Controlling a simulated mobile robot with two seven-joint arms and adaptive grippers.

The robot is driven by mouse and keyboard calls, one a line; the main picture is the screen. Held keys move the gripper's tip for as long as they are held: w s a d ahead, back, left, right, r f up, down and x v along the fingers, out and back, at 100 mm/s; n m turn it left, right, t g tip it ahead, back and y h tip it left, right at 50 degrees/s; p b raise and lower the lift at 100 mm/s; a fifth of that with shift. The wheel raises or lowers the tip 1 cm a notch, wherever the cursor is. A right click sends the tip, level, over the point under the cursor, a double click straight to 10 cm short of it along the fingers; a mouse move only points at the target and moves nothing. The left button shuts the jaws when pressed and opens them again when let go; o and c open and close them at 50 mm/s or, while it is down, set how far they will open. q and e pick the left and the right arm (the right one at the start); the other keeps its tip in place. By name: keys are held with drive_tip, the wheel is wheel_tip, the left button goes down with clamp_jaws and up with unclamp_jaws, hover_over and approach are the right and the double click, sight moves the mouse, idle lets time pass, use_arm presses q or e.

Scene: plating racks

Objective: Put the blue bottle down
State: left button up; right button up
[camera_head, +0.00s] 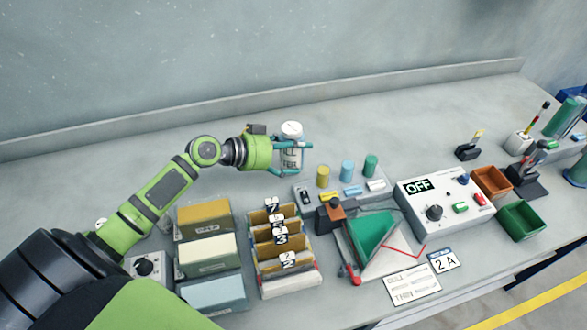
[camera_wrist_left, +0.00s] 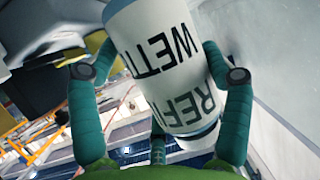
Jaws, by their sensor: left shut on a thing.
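My left gripper (camera_head: 292,157) is shut around a white bottle (camera_head: 291,158) with a white cap, near the back of the counter. The bottle looks upright in the head view. In the left wrist view the gripper's green fingers (camera_wrist_left: 160,90) clasp both sides of the bottle (camera_wrist_left: 165,60), which has black lettering, partly readable as "WETTI" and "REFI", and a blue edge at one end. I cannot tell whether its base touches the counter. A small blue cylinder (camera_head: 347,171) stands between a yellow one (camera_head: 323,176) and a green one (camera_head: 370,166). My right gripper is not in view.
A slotted rack with numbered cards (camera_head: 290,284) and bins (camera_head: 208,255) stand in front of the gripper. A green wedge (camera_head: 375,238) and a control box reading OFF (camera_head: 446,208) are to the right. The counter's back strip (camera_head: 420,115) is clear.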

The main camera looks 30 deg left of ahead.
sight(284, 164)
use_arm(q)
wheel_tip(284, 164, down, 4)
drive_tip(key=shift+b, duration=1.2)
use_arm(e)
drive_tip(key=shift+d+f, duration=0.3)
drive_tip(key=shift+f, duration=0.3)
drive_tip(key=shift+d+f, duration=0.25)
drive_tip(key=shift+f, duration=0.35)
use_arm(q)
drive_tip(key=o, duration=1)
drive_tip(key=shift+f, duration=0.15)
drive_tip(key=shift+o, duration=0.6)
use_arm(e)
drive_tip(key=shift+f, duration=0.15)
